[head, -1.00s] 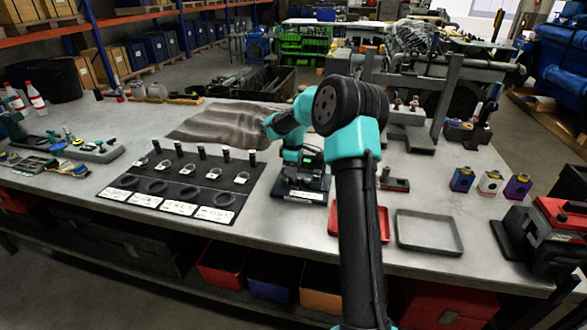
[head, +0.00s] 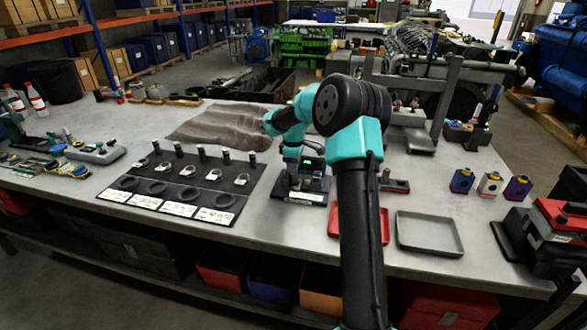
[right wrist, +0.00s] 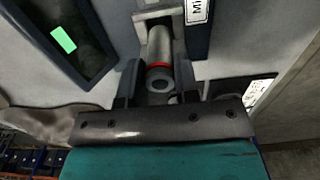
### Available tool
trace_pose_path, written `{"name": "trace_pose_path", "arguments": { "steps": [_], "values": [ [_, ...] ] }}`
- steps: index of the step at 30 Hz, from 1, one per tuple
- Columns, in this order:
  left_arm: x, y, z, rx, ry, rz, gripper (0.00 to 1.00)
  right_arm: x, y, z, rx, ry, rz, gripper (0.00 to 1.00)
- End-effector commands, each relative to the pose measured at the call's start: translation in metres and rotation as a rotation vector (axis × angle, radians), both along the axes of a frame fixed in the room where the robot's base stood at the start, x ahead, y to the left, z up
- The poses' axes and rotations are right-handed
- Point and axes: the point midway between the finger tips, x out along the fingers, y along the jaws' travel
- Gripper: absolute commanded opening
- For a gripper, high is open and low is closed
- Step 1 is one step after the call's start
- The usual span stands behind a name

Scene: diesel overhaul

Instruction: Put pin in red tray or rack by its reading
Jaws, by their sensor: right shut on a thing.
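A grey metal pin with a red ring (right wrist: 158,62) sits between the two fingers of my right gripper (right wrist: 157,85), which is shut on it. The far end of the pin meets a grey block of the measuring device. In the head view, my right gripper (head: 290,160) is at the measuring device (head: 303,190), mostly hidden by my own arm. The device's lit green display (right wrist: 63,40) has no readable digits. The red tray (head: 384,236) is partly hidden behind my arm. The black rack (head: 215,168) holds several upright pins, rings and white labels. My left gripper is not in view.
An empty grey tray (head: 430,250) lies right of the red tray. Small blue, white and purple blocks (head: 490,185) stand at the right, near a red and black machine (head: 560,225). A brown cloth (head: 215,125) lies behind the rack.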

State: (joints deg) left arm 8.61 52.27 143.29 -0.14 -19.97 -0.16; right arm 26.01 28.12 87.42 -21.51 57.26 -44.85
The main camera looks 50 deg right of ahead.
Motion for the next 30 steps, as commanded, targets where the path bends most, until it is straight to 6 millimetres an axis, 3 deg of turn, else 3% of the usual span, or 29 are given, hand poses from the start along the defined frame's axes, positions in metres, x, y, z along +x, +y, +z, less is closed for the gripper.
{"name": "trace_pose_path", "arguments": {
  "steps": [30],
  "values": [
    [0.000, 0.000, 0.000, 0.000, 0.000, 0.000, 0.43, 0.000, 0.000, 0.036, 0.000, -0.001, 0.000, 0.02]
  ]
}}
